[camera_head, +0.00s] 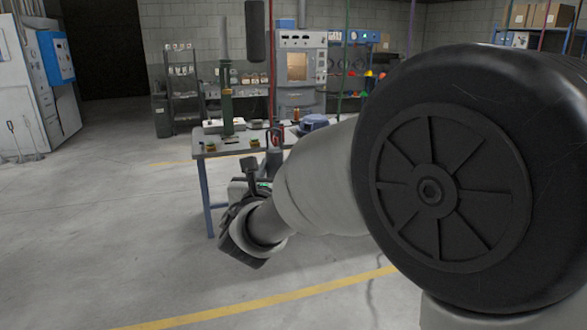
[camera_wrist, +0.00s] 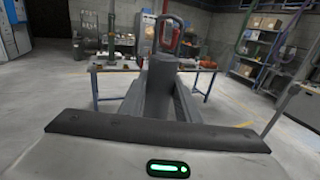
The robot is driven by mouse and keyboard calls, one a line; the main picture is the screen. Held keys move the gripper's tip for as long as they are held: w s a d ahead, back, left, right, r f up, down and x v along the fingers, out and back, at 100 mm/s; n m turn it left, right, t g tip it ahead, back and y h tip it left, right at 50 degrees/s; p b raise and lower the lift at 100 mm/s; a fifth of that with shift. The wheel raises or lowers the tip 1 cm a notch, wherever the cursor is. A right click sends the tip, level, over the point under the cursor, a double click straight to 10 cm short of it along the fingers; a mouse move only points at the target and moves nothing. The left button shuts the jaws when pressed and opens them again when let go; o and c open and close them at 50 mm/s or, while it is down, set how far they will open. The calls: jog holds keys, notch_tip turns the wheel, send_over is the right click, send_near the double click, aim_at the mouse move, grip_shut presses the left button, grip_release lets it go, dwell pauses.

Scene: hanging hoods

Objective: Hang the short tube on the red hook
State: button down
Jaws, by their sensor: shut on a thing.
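My gripper (camera_head: 268,172) is beyond my arm in the head view, near the front edge of a workbench. In the wrist view my gripper (camera_wrist: 164,88) is shut on a short grey tube (camera_wrist: 161,72). The tube stands upright with a dark loop (camera_wrist: 181,19) on top. The tube also shows small in the head view (camera_head: 274,157). A thin red rod (camera_head: 271,60) hangs from above behind it. Something red shows through the loop, possibly the red hook; its shape and distance are unclear. My arm hides part of the scene.
The workbench (camera_head: 206,156) has blue legs and bears a green upright stand (camera_head: 227,110) and small items. A dark cylinder (camera_head: 255,30) hangs above it. A green rod (camera_head: 345,55) hangs to the right. Shelves stand behind.

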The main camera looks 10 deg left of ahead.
jog(key=shift+f+b, duration=1.25)
jog(key=shift+b, duration=0.25)
jog(key=c, duration=1.2)
grip_release()
jog(key=shift+f, duration=0.1)
